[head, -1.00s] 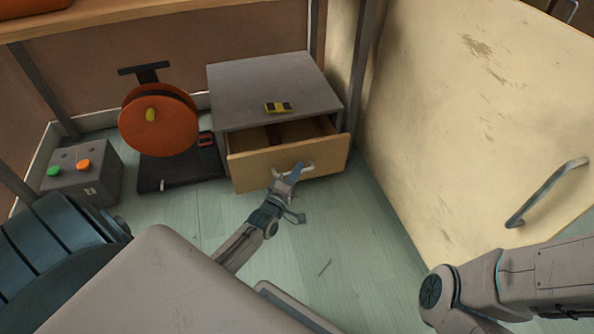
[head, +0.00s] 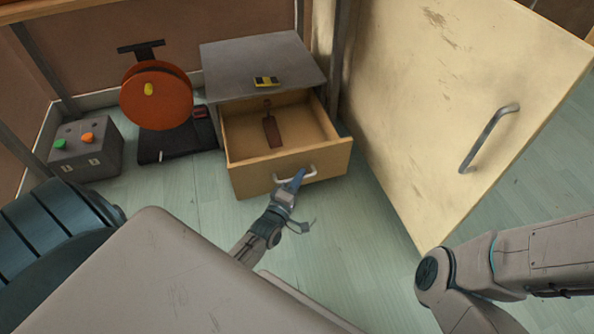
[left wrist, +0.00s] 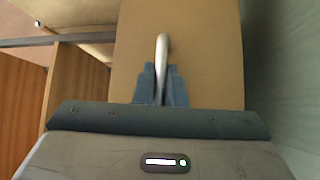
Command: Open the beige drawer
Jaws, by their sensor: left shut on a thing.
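The beige drawer (head: 250,174) stands well out of its grey-topped cabinet (head: 262,68) in the head view. A brown, handle-like object (head: 270,128) lies inside it. My left gripper (head: 297,180) is at the drawer front, shut on the pale bar handle (head: 312,170). In the left wrist view the fingers (left wrist: 161,84) close around the handle (left wrist: 162,50), with the drawer front (left wrist: 205,50) behind it. My right gripper is out of view; only part of that arm shows at the lower right.
A large cream door (head: 440,110) with a metal handle (head: 488,137) stands open on the right. An orange disc (head: 156,98) on a black base and a grey button box (head: 85,150) stand left. A yellow-black item (head: 266,82) lies on the cabinet top.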

